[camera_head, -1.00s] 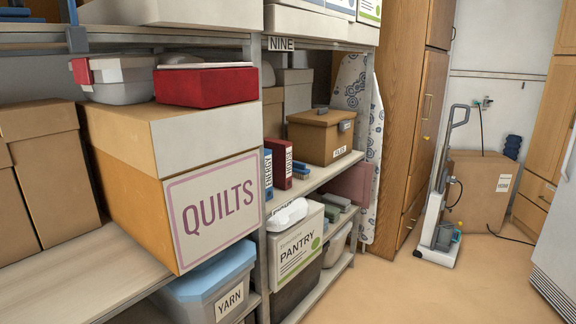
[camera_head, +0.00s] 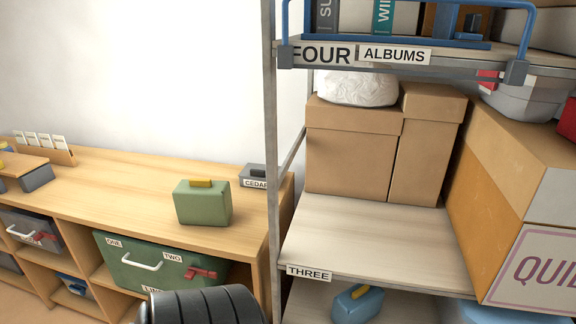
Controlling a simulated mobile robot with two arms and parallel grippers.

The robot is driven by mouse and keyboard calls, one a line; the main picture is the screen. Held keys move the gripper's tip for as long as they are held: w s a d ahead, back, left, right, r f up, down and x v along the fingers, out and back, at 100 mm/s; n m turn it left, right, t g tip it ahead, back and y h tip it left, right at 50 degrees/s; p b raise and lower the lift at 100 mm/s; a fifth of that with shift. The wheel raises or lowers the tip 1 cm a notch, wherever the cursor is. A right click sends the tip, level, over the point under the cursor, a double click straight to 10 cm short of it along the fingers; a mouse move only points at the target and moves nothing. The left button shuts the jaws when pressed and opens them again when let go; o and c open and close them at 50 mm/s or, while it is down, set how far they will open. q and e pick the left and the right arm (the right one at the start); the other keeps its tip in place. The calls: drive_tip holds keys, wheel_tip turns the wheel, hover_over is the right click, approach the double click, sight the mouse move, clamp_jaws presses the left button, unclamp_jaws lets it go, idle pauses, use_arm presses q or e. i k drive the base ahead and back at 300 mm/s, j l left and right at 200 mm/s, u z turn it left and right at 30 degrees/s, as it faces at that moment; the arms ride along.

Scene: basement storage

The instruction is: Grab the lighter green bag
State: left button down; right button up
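A muted green bag (camera_head: 203,203) with a yellow handle on top stands upright on the wooden counter, left of the metal shelf post. It is the only green bag that I see, so I cannot compare its shade with another. Neither of my grippers shows in the view. A dark ribbed part, which looks like my arm, shows at the bottom edge below the counter.
A grey CEDAR box (camera_head: 256,177) stands behind and right of the bag. A darker green bin (camera_head: 135,262) sits below the counter. A blue bag (camera_head: 357,304) lies on the lower shelf. The THREE shelf (camera_head: 375,238) has bare room in front of cardboard boxes (camera_head: 350,150).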

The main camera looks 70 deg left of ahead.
sight(197, 202)
drive_tip(key=u, duration=2.7)
